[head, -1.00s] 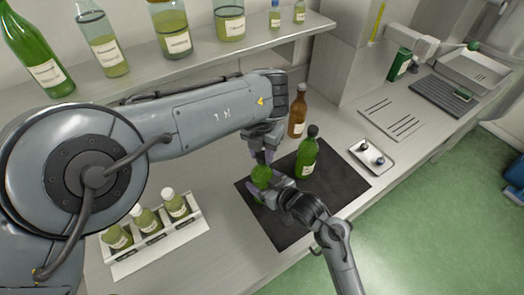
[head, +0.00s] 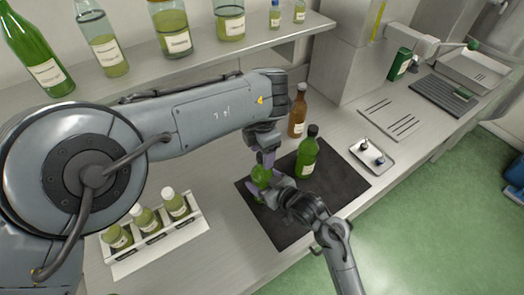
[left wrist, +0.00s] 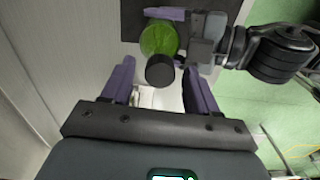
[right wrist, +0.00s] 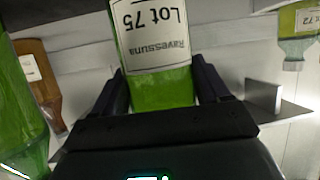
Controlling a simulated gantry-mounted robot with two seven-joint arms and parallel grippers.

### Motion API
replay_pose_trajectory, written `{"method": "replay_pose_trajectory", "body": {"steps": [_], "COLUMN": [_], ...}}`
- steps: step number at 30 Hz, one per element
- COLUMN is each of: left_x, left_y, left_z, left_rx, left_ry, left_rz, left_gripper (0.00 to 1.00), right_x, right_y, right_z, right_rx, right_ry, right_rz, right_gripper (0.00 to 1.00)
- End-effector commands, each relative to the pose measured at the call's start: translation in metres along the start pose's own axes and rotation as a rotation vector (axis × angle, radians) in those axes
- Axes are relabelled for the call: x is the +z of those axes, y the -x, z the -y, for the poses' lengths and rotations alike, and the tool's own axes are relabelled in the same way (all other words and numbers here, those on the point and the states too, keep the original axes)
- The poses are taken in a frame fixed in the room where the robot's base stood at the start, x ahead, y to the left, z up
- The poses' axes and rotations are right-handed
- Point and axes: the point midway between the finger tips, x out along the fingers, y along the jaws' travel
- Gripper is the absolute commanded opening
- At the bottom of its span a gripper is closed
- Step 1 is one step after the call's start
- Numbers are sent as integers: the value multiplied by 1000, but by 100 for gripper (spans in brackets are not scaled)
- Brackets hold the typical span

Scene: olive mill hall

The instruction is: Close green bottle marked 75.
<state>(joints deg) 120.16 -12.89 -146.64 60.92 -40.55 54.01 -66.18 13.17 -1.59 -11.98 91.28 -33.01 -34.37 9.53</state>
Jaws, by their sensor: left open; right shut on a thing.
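The green bottle marked 75 (right wrist: 155,50) stands on the dark mat (head: 280,228), and its label reads "Lot 75" in the right wrist view. My right gripper (head: 272,188) is shut around its body from the side. My left gripper (head: 265,160) is open just above the bottle and hides its top in the head view. In the left wrist view the bottle (left wrist: 158,36) shows from above with a black cap (left wrist: 160,71) at its top end. The cap lies beyond and between the open left fingers (left wrist: 155,85). Whether it is seated tightly I cannot tell.
A second green bottle with a black cap (head: 307,155) and a brown bottle (head: 297,112) stand close by to the right. A small tray (head: 385,166) holds small dark-topped pieces. A white rack (head: 160,238) of bottles stands left. A shelf (head: 200,58) runs behind.

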Motion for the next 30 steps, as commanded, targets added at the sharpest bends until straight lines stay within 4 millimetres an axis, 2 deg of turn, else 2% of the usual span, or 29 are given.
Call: {"method": "replay_pose_trajectory", "body": {"steps": [12,20,21,24,30], "left_x": [0,0,0,0,0], "left_y": [41,43,43,43,43], "left_z": [0,0,0,0,0], "left_rx": [1,0,0,0,-1], "left_ry": [0,0,0,8,133], "left_rz": [1,0,0,0,-1], "left_gripper": [59,59,56,56,56], "right_x": [1,1,1,1,1], "right_y": [0,0,0,0,0], "right_z": [0,0,0,0,0], "right_rx": [0,0,0,0,0], "right_ry": [0,0,0,0,0], "right_rz": [1,1,1,1,1], "right_gripper": [0,0,0,0,0]}}
